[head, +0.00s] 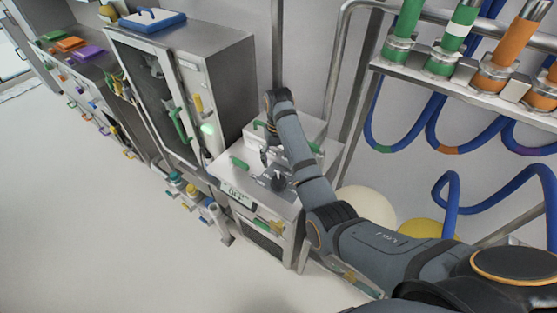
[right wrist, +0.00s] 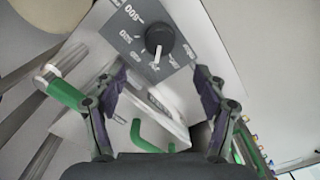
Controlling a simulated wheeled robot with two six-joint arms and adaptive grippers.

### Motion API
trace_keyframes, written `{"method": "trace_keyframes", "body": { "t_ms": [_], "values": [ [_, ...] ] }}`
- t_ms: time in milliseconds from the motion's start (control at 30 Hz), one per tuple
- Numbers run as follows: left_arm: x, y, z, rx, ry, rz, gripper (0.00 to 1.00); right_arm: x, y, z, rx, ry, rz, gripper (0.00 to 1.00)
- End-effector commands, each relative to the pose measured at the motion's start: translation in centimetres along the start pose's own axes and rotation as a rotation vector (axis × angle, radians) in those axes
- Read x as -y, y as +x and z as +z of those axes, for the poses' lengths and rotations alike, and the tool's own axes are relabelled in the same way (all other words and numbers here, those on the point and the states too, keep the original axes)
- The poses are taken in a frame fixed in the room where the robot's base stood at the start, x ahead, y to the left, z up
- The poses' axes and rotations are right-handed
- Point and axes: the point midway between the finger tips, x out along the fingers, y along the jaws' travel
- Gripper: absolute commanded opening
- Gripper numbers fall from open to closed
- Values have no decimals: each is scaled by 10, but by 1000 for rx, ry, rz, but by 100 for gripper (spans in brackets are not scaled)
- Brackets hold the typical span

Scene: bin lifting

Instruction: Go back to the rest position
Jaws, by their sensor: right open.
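My right arm reaches across the head view from the lower right. Its right gripper (head: 267,154) is small and partly hidden there, above a light-coloured machine top with green handles. In the right wrist view my right gripper (right wrist: 160,92) is open, with its two purple-padded fingers wide apart and nothing held between them. Beyond the fingers is a black dial (right wrist: 159,38) on a grey panel with printed numbers. A green handle (right wrist: 153,134) on a white part shows low between the fingers, close to the gripper. My left gripper is not in view.
A steel cabinet (head: 228,57) with a glass door stands left of the machine (head: 262,243). A metal rack (head: 460,91) with green and orange connectors and hanging blue hoses (head: 395,149) is at the right. The floor (head: 80,225) at the lower left is clear.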

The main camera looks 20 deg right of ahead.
Motion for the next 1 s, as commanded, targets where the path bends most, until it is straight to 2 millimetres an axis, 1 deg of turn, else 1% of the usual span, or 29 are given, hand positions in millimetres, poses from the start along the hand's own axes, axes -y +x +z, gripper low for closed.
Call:
{"method": "trace_keyframes", "body": {
  "t_ms": [233,300,367,467,500,600,700,800,1000],
  "values": [
    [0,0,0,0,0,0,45,0,1,0,0,0,0,72],
    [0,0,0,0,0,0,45,-4,9,6,-4,4,1,72],
    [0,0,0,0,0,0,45,-12,23,17,-17,11,3,72],
    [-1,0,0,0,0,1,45,-33,55,53,-58,23,12,72],
    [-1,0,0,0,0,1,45,-43,66,72,-83,25,21,72],
    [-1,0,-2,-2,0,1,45,-62,83,118,-141,17,42,72],
    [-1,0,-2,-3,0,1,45,-72,86,154,-184,-1,58,72],
    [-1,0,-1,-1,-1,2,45,-78,83,182,-217,-22,70,72],
    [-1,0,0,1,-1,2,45,-83,70,226,-269,-64,81,72]
  ]
}}
